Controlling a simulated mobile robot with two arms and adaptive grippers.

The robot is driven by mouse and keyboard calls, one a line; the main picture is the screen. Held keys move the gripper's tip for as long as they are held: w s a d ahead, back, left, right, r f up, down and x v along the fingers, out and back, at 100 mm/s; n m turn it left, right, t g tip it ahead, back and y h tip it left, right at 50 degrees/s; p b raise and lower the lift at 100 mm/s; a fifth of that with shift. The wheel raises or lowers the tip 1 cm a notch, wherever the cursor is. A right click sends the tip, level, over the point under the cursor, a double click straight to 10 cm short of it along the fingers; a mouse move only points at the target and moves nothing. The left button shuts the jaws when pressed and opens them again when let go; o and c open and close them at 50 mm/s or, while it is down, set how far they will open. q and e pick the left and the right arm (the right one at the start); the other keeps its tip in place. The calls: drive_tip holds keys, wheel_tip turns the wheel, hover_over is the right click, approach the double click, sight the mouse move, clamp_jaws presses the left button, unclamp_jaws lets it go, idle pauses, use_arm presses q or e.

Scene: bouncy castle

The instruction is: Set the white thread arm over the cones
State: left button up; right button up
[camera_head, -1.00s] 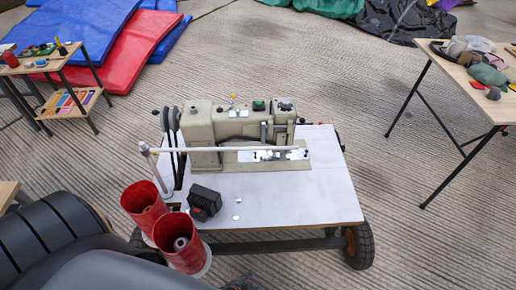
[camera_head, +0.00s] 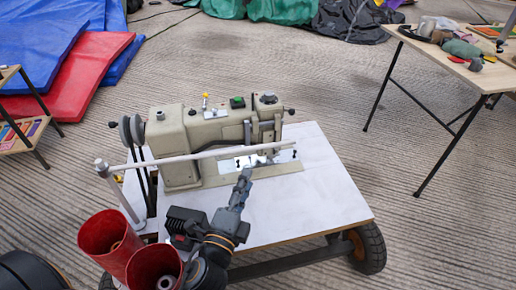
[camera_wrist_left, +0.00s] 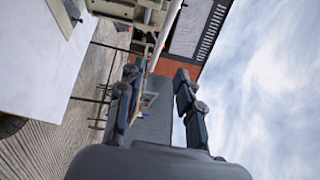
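The white thread arm (camera_head: 210,154) is a thin rod running from a post (camera_head: 112,180) at the left, across the front of the beige sewing machine (camera_head: 205,135), to a free end at the right. Two red cones (camera_head: 108,236) (camera_head: 153,268) stand at the front left, away from under the rod. My left gripper (camera_head: 243,182) is in front of the rod, pointing at its right half. In the left wrist view the gripper (camera_wrist_left: 157,80) has its fingers apart, with nothing held; the white rod (camera_wrist_left: 170,28) shows beyond the fingertips. My right gripper is not in view.
The machine stands on a white-topped wheeled table (camera_head: 320,190). A black box (camera_head: 183,222) sits beside the cones, partly behind my left arm. A side table (camera_head: 465,70) with cloth items is at the upper right. The tabletop's right part is clear.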

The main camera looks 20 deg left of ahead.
sight(261, 147)
use_arm(q)
drive_tip(key=w, duration=0.8)
drive_tip(key=w+p, duration=0.1)
drive_tip(key=w, duration=0.4)
drive_tip(key=shift+a+r, duration=0.3)
drive_tip(key=shift+r, duration=0.05)
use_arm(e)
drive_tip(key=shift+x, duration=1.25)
use_arm(q)
clamp_jaws()
